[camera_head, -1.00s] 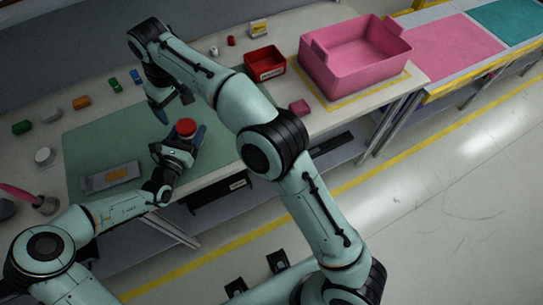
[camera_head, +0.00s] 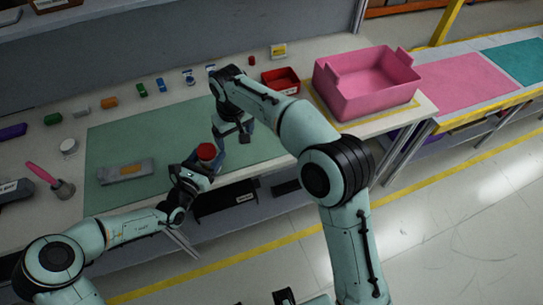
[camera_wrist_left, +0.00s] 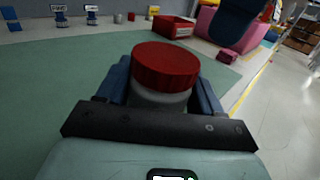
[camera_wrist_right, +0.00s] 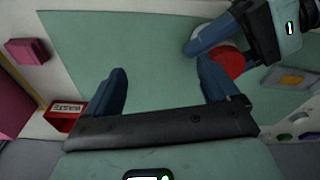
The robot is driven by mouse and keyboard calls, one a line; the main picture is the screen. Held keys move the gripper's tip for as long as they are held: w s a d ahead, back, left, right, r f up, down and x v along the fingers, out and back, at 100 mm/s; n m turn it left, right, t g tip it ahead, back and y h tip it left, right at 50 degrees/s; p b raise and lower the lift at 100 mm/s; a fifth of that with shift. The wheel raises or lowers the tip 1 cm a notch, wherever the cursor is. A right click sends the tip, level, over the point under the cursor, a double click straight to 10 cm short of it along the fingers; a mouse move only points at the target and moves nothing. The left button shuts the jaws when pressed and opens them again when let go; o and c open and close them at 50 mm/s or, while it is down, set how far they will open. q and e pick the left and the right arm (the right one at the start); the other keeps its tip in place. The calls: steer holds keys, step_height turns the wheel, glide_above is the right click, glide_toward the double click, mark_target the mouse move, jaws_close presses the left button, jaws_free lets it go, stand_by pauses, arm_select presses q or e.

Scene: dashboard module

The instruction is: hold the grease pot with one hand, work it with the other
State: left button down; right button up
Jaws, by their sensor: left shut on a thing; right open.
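The grease pot, a grey jar with a red lid (camera_head: 206,151), is upright over the front part of the green mat. My left gripper (camera_head: 198,164) is shut on the jar's body. In the left wrist view the red lid (camera_wrist_left: 166,68) stands clear above the blue fingers, and the fingers partly hide the grey body (camera_wrist_left: 158,101). My right gripper (camera_head: 245,133) is open and empty, just right of the pot. In the right wrist view the red lid (camera_wrist_right: 232,64) lies beside the right-hand finger, outside the gap between the fingers (camera_wrist_right: 162,74).
The green mat (camera_head: 120,140) holds a grey tray-like block (camera_head: 126,171) at left. A red bin (camera_head: 281,80) and a large pink crate (camera_head: 366,85) stand to the right. Small coloured parts line the back.

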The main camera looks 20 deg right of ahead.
arm_select(q)
steer(key=shift+s+f, duration=0.25)
steer(key=shift+f, duration=0.1)
arm_select(e)
steer(key=s+d+f+m, duration=0.2)
steer(key=s+d+f, duration=0.4)
steer(key=d, duration=0.2)
steer(key=shift+s+d+m, duration=0.25)
steer(key=shift+m, duration=0.15)
arm_select(q)
steer(key=shift+c, duration=0.8)
jaws_free()
steer(key=shift+o, duration=0.4)
steer(key=shift+a, duration=0.1)
steer(key=b+v, duration=0.1)
steer(key=v, duration=1.2)
steer(key=shift+r+b, duration=0.2)
steer(key=shift+b, duration=0.15)
arm_select(e)
steer(key=shift+s+f, duration=0.15)
steer(key=shift+f, duration=0.45)
steer(key=shift+s+f, duration=0.15)
steer(key=shift+f, duration=0.4)
arm_select(q)
steer(key=shift+s+a, duration=0.1)
steer(key=shift+s, duration=0.05)
